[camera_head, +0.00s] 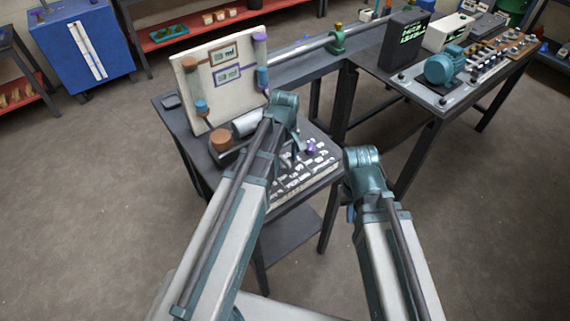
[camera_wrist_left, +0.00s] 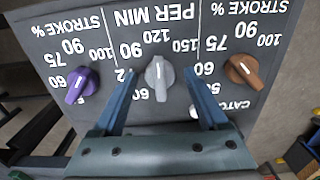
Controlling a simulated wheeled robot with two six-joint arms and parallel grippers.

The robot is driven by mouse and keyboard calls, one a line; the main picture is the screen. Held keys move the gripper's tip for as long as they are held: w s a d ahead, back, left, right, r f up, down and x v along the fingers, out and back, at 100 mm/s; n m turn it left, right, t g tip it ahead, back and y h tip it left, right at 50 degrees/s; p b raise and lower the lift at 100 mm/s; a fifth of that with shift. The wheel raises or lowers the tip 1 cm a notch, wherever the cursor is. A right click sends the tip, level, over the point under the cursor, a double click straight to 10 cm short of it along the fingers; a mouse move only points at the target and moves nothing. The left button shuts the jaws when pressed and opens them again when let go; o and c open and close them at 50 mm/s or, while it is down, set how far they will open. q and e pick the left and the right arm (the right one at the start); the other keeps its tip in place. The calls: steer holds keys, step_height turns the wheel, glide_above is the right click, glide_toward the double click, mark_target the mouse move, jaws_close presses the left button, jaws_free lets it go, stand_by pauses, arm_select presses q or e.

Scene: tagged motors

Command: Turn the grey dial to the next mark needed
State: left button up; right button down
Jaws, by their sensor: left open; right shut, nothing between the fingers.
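The grey dial (camera_wrist_left: 158,75) is in the middle of a dark panel (camera_wrist_left: 118,22) in the left wrist view, with a white pointer line on its top. The numbers around it appear upside down, with 60, 90, 120 and 150 under PER MIN. My left gripper (camera_wrist_left: 160,82) is open, with one blue finger on each side of the dial; I cannot tell whether they touch it. In the head view my left gripper (camera_head: 295,147) is over the panel (camera_head: 318,165), and my arm hides the grey dial. My right gripper (camera_head: 350,212) hangs shut, off the table's right side.
A purple dial (camera_wrist_left: 82,85) and a brown dial (camera_wrist_left: 242,71) flank the grey one. A pale upright board (camera_head: 190,88) with pipes and two small displays stands behind. A side bench (camera_head: 425,100) holds a teal motor (camera_head: 446,66) and a dark display box (camera_head: 402,40).

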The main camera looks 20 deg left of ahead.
arm_select(q)
jaws_close()
stand_by(0.4)
steer(key=shift+m, duration=0.3)
steer(key=m, duration=0.3)
steer(key=shift+m, duration=2.6)
